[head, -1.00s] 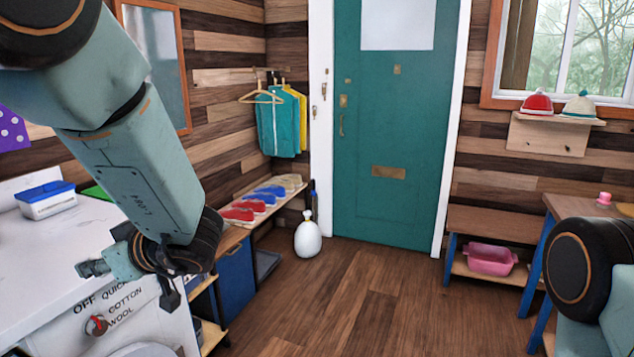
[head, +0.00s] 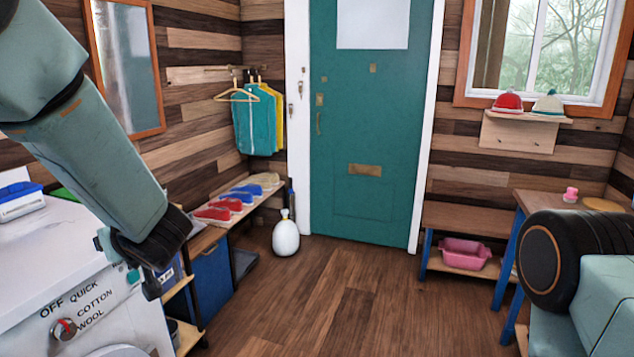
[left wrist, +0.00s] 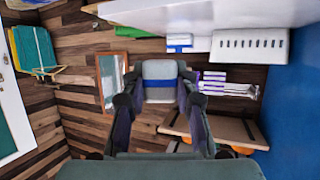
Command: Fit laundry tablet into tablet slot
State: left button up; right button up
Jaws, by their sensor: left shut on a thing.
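The laundry tablet (left wrist: 160,82), pale grey-white with a blue band, is between the fingers of my left gripper (left wrist: 160,90) in the left wrist view. The fingers are shut on its sides. In the head view my left gripper (head: 106,241) is over the right edge of the white washing machine top, mostly hidden behind its own wrist; I cannot make out the tablet there. The washing machine (head: 32,318) has a dial (head: 64,329) with wash labels on its front. I cannot pick out the tablet slot. My right gripper is not in view.
A blue-lidded white box (head: 20,205) stands on the machine top at the left. A shelf bench with shoes (head: 226,205) runs along the wall. A white bottle-like object (head: 285,236) stands on the floor. The middle floor (head: 345,300) is clear.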

pick_arm(q)
jog(key=w+d+f+m+t+h, duration=0.4)
jog(key=d+f+m+t+h, duration=0.15)
jog(key=d+m+h, duration=0.6)
jog(key=s+d+f+m+g+h, duration=0.3)
jog(key=s+d+f+m+h, duration=0.15)
jog(key=s, duration=0.45)
jog(key=s+d+f+m+g+h, duration=0.35)
jog(key=s+d+m+h, duration=0.2)
jog(key=s, duration=0.25)
notch_tip(320, 180, down, 6)
jog(key=s+a, duration=0.1)
jog(key=shift+s+a+f+t, duration=0.15)
jog(key=shift+s+t, duration=0.25)
jog(key=shift+w, duration=0.1)
